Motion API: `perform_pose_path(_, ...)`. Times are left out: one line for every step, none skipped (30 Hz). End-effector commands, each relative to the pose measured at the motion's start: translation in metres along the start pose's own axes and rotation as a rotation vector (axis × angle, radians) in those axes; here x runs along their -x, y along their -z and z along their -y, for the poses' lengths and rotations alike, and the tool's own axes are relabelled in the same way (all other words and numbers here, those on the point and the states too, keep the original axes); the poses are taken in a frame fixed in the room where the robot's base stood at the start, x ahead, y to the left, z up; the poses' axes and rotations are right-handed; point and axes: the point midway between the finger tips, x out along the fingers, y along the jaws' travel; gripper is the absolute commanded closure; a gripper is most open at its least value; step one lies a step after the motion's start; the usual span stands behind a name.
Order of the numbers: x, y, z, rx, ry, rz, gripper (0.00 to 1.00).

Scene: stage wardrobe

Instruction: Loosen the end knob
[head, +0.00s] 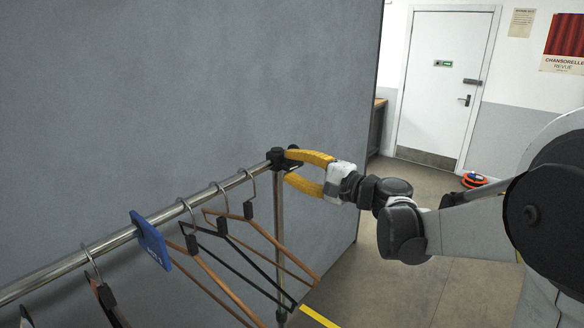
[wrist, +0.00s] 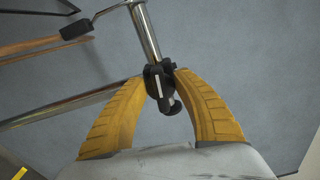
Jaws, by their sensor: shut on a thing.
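The black end knob (wrist: 160,88) sits at the end of the chrome clothes rail (head: 200,201), at the corner where the rail meets an upright post (head: 279,215). My gripper (head: 287,165) has two yellow fingers and reaches in from the right. In the wrist view my gripper (wrist: 163,77) has its fingertips closed on both sides of the black knob and fitting. The fingers partly hide the fitting in the head view, so I cannot tell there where the knob ends and the joint begins.
Several hangers hang on the rail, the closest a wooden one (head: 268,238) just left of the post. A blue size tag (head: 151,240) sits on the rail. A grey partition (head: 190,90) stands behind.

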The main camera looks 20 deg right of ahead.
Motion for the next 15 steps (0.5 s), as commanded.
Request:
perform_pose_path(-0.0003,0.0001,0.0000,0.023,0.001,0.000,0.95)
perform_pose_path(-0.0003,0.0000,0.0000,0.038,0.001,0.000,0.95)
perform_pose_path(-0.0003,0.0001,-0.0001,0.056,0.001,0.000,0.95)
perform_pose_path(-0.0003,0.0001,-0.0001,0.068,0.001,0.000,0.95)
perform_pose_path(-0.0003,0.0001,-0.0001,0.079,0.001,0.000,0.95)
perform_pose_path(-0.0003,0.0001,-0.0002,0.091,0.001,0.000,0.95)
perform_pose_path(-0.0003,0.0001,-0.0002,0.101,0.001,0.000,0.95)
perform_pose_path(-0.0003,0.0001,-0.0002,0.109,0.001,0.000,0.95)
perform_pose_path(-0.0003,0.0001,-0.0002,0.116,0.001,0.000,0.95)
perform_pose_path(-0.0003,0.0001,-0.0002,0.122,0.001,0.000,0.95)
perform_pose_path(-0.0003,0.0001,-0.0002,0.126,0.001,0.000,0.95)
perform_pose_path(-0.0003,0.0001,-0.0002,0.132,0.001,0.000,0.95)
perform_pose_path(-0.0003,0.0001,-0.0002,0.135,0.001,0.000,0.95)
perform_pose_path(-0.0003,0.0001,-0.0002,0.137,0.001,0.000,0.95)
perform_pose_path(-0.0003,0.0001,-0.0002,0.139,0.001,0.000,0.95)
